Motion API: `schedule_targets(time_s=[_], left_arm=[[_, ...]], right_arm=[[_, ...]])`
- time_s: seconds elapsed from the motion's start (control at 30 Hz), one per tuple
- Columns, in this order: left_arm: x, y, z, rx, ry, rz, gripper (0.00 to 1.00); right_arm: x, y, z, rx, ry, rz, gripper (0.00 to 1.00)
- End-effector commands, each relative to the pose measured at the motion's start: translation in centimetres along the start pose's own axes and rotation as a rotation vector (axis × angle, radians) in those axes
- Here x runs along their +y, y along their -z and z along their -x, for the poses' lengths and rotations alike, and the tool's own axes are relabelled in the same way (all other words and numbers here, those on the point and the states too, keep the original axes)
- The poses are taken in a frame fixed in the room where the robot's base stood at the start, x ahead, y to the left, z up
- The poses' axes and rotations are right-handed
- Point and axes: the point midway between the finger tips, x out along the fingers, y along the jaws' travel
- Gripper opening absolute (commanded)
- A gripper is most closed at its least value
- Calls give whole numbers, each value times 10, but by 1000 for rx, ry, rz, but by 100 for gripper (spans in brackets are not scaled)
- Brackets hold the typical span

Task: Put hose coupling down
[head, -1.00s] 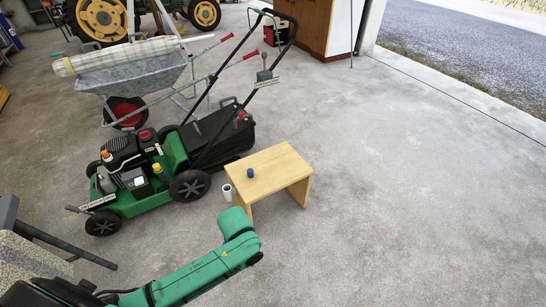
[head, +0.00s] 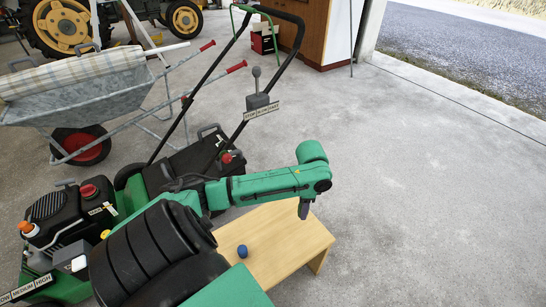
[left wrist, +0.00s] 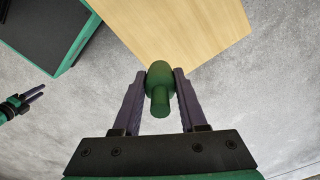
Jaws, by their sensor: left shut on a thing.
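The hose coupling (left wrist: 160,88) is a dark green piece with a rounded head and a narrower stem. My left gripper (left wrist: 160,98) is shut on it, with one finger on each side, in the left wrist view. The light wooden stool (left wrist: 185,25) lies beyond the coupling in that view. In the head view my left gripper (head: 304,209) points down over the far right part of the stool top (head: 285,240). The coupling cannot be made out there. My right gripper (left wrist: 33,95) seems to show small at the left edge of the wrist view; its jaw state is unclear.
A small blue round piece (head: 242,251) stands on the stool's near left part. The green lawn mower (head: 75,215) is left of the stool, with a wheelbarrow (head: 90,90) behind. Concrete floor to the right is clear.

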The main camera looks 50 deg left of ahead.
Motion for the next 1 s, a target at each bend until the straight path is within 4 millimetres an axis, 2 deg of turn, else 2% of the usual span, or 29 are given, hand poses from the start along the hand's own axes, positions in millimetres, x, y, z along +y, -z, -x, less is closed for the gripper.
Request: schedule_targets(time_s=[0.03, 0.07, 0.1, 0.2, 0.27, 0.33, 0.47, 0.73, 0.8, 1.0], left_arm=[[-24, -3, -21, 3, 13, -88, 0], [-35, -6, -18, 2, 11, -144, 0], [-46, -9, -13, 2, 10, -214, 0], [-63, -15, 2, 2, 5, -342, 0], [-68, -17, 7, 1, 1, -386, 0], [-69, -19, 4, -1, -3, -408, 0], [-68, -19, -32, -2, -8, -411, 0], [-67, -19, -124, -2, -6, -410, 0], [-68, -19, -140, -2, -4, -410, 0], [-67, -19, -172, -2, -4, -410, 0]], right_arm=[[0, 9, -35, 7, 0, -6, 50], [0, 15, -38, 8, 1, -10, 50], [-1, 21, -41, 8, 2, -13, 50], [-2, 34, -40, 10, 4, -20, 50], [-3, 38, -36, 11, 5, -21, 50], [-4, 43, -31, 12, 8, -22, 50], [-8, 60, -12, 23, 17, -19, 50], [-19, 88, 50, 45, 46, -4, 50], [-20, 90, 66, 48, 51, 0, 50], [-23, 91, 99, 57, 63, 9, 50]])
